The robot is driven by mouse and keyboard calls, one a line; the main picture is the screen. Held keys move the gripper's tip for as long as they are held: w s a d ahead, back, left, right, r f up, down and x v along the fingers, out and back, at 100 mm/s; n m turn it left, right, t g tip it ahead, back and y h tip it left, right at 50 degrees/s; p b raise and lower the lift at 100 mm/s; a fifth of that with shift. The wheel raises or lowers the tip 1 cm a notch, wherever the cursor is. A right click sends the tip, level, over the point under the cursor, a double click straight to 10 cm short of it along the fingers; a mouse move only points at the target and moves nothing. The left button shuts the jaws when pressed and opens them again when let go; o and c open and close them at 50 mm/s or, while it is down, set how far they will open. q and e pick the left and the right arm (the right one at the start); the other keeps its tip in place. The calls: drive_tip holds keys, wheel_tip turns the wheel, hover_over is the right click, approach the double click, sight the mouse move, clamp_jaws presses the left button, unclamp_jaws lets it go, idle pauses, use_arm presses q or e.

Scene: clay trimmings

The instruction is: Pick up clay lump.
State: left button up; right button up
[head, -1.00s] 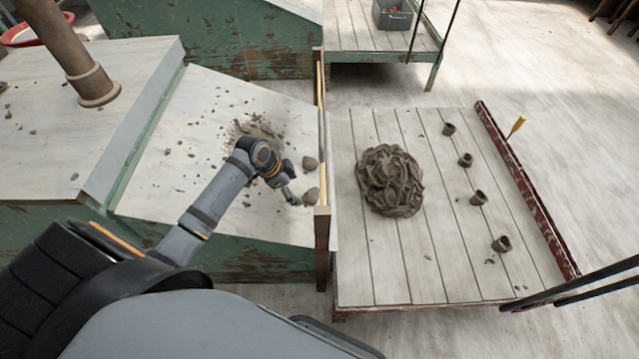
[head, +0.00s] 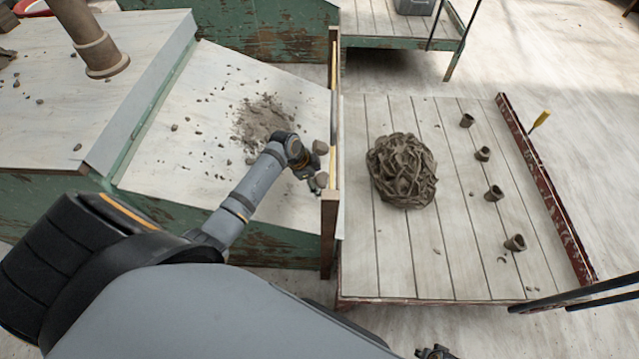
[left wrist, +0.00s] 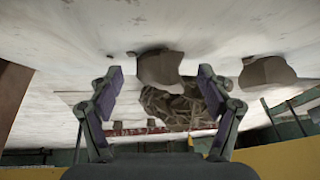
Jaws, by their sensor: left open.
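Two grey-brown clay lumps lie on the sloped pale board beside the wooden rail; the far one (head: 320,147) is clear of my arm, and the near one (head: 321,180) is at my left gripper. My left gripper (head: 308,176) is low over the board by the near lump. In the left wrist view my left gripper (left wrist: 161,72) has its fingers wide apart. One clay lump (left wrist: 158,67) shows between the fingertips, with no visible grip on it; another lump (left wrist: 266,73) is outside to the right. A small dark part at the head view's bottom edge may be my right gripper (head: 435,352).
The wooden rail (head: 330,215) stands upright right of the lumps. Beyond it, a plank platform (head: 400,275) holds a big clay heap (head: 402,170) and several small clay cups (head: 493,193). Crumbs and a trimmings pile (head: 262,120) lie on the board.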

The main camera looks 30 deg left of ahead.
use_arm(q)
drive_tip(key=shift+w+d+f, duration=0.15)
drive_tip(key=shift+f, duration=0.3)
drive_tip(key=c, duration=1.4)
drive_tip(key=shift+o, duration=0.2)
drive_tip(key=shift+r, duration=0.1)
